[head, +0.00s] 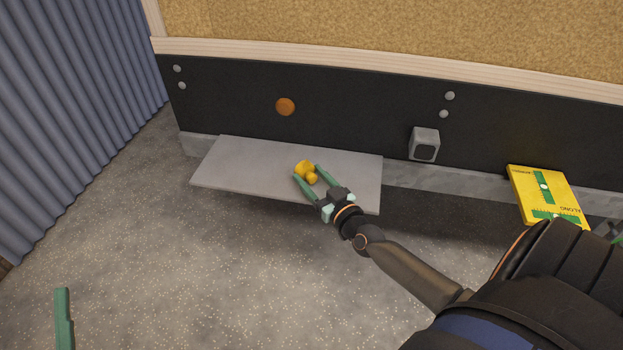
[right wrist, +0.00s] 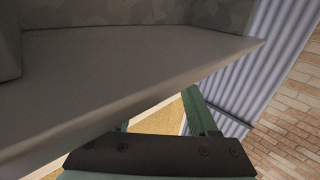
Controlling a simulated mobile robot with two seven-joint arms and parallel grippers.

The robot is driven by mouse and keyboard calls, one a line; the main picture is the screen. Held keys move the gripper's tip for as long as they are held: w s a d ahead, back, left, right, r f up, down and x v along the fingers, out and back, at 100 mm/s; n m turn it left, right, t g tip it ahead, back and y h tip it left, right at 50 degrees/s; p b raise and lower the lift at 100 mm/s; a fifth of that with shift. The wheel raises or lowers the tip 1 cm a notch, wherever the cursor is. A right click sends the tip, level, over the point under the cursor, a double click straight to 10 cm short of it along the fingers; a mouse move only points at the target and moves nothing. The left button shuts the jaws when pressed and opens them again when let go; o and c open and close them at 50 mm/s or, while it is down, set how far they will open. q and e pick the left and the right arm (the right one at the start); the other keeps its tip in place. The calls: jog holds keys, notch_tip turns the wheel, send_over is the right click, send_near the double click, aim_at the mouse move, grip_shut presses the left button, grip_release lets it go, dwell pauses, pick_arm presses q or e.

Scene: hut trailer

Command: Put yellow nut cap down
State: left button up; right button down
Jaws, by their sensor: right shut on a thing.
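The yellow nut cap (head: 304,168) is a small rounded yellow piece with a smaller knob on its near side. It is between the green fingertips of my right gripper (head: 308,174), which is shut on it. In the head view, cap and fingertips overlap the light grey shelf (head: 235,165); I cannot tell whether the cap touches the shelf. In the right wrist view a large grey surface fills the upper left, part of a green finger shows, and the cap does not show. A green finger of my left gripper (head: 63,318) shows at the lower left; its opening cannot be judged.
Behind the shelf is a black panel (head: 230,100) with an orange disc (head: 285,106) and a grey square fitting (head: 424,144). A yellow box (head: 547,195) with green marks is at the right. The shelf's left part is clear. A corrugated wall (head: 75,95) stands at the left.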

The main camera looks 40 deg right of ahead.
pick_arm(q)
jog(key=shift+s+r, duration=0.15)
jog(key=shift+r, duration=0.1)
pick_arm(e)
jog(key=shift+f, duration=0.15)
pick_arm(q)
jog(key=shift+r+h, duration=0.15)
jog(key=shift+h, duration=0.15)
pick_arm(e)
jog(key=shift+c, duration=0.8)
grip_release()
